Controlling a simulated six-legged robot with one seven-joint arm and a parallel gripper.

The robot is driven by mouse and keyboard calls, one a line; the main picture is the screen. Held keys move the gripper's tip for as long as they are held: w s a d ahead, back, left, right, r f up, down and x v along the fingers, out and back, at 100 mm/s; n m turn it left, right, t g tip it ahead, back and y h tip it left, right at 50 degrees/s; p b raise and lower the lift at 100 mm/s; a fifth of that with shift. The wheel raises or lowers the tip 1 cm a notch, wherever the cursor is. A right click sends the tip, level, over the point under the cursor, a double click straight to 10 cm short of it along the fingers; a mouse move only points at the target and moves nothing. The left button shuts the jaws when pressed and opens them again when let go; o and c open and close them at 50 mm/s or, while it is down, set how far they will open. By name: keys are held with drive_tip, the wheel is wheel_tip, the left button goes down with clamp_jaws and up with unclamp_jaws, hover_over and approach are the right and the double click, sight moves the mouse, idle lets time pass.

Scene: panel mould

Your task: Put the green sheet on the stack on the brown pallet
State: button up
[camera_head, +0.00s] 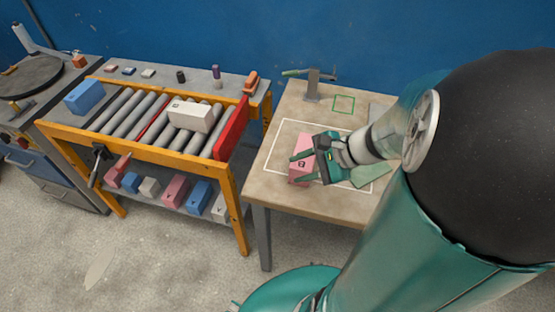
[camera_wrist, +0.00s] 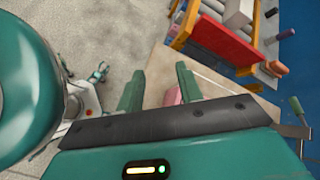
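My gripper (camera_head: 296,169) is over the left part of the light wooden table, its two fingers apart. In the wrist view the fingers (camera_wrist: 158,84) also stand wide apart, with a gap between them. A pink block (camera_head: 306,142) with a dark mark is at the fingers; a bit of it shows in the wrist view (camera_wrist: 172,97). I cannot tell whether the fingers touch it. A flat pale green piece (camera_head: 372,177), perhaps the green sheet, lies to the right of my gripper, partly hidden by my arm. I make out no brown pallet or stack.
The table (camera_head: 262,182) carries a white outline, a small green outlined square (camera_head: 344,104) and a clamp-like tool (camera_head: 312,84). An orange-framed roller conveyor (camera_head: 150,150) stands left, with a blue box (camera_head: 84,97), a white box (camera_head: 192,115) and a red end plate (camera_head: 231,128).

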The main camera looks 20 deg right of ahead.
drive_tip(key=s+a+r+n+g+h, duration=0.2)
drive_tip(key=a+n, duration=0.4)
drive_tip(key=n, duration=0.3)
wheel_tip(320, 180, up, 2)
drive_tip(key=shift+s+a+r+g+h, duration=0.3)
drive_tip(key=shift+s+g+h, duration=0.1)
drive_tip(key=shift+s, duration=0.1)
drive_tip(key=shift+o, duration=0.4)
wheel_tip(320, 180, up, 7)
drive_tip(key=s+a+n+t+h, duration=0.2)
drive_tip(key=n+h, duration=0.2)
drive_tip(key=n, duration=0.4)
drive_tip(key=shift+a+r+n+h, duration=0.2)
drive_tip(key=shift+a+n+h, duration=0.1)
drive_tip(key=shift+h, duration=0.1)
drive_tip(key=shift+r+t, duration=0.2)
drive_tip(key=shift+t, duration=0.1)
